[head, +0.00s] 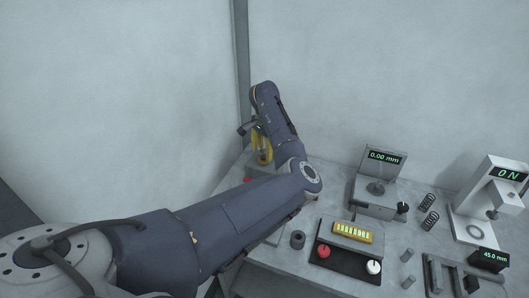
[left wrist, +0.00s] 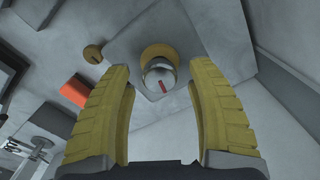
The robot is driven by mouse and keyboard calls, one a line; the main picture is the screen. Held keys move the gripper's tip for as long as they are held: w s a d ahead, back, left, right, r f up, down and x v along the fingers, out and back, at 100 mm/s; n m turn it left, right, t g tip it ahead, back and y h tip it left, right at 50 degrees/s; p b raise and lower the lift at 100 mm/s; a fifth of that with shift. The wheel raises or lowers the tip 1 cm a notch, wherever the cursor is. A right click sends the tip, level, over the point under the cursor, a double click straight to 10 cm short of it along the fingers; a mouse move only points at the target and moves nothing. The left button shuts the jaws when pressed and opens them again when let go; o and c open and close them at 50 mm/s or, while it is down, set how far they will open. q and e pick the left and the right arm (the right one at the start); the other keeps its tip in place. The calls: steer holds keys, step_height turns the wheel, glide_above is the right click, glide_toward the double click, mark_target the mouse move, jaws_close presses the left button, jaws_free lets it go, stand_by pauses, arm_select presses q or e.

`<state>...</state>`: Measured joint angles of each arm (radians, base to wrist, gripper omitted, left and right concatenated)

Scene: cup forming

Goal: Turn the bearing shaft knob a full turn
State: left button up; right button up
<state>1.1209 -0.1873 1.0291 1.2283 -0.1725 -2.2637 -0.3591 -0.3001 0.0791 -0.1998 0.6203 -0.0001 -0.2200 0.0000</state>
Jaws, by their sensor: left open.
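The bearing shaft knob (left wrist: 159,72) is a rounded silver-grey knob with a small red mark, set in front of a yellow ring (left wrist: 158,52) on a grey plate. In the left wrist view it sits between the fingertips of my left gripper (left wrist: 160,80). The yellow ribbed fingers are open, one on each side, with a gap visible around the knob. In the head view my left gripper (head: 262,150) is at the back left of the table, and the knob cannot be made out there. My right gripper is not in view.
An orange-red block (left wrist: 90,92) and a small brass disc (left wrist: 93,54) are near the knob. The table (head: 330,200) also carries a 0.00 mm gauge (head: 380,185), a button box (head: 348,250), springs (head: 428,210) and a press (head: 490,205) to the right.

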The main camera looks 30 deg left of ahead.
arm_select(q)
steer(key=shift+f, duration=0.25)
jaws_close()
stand_by(0.4)
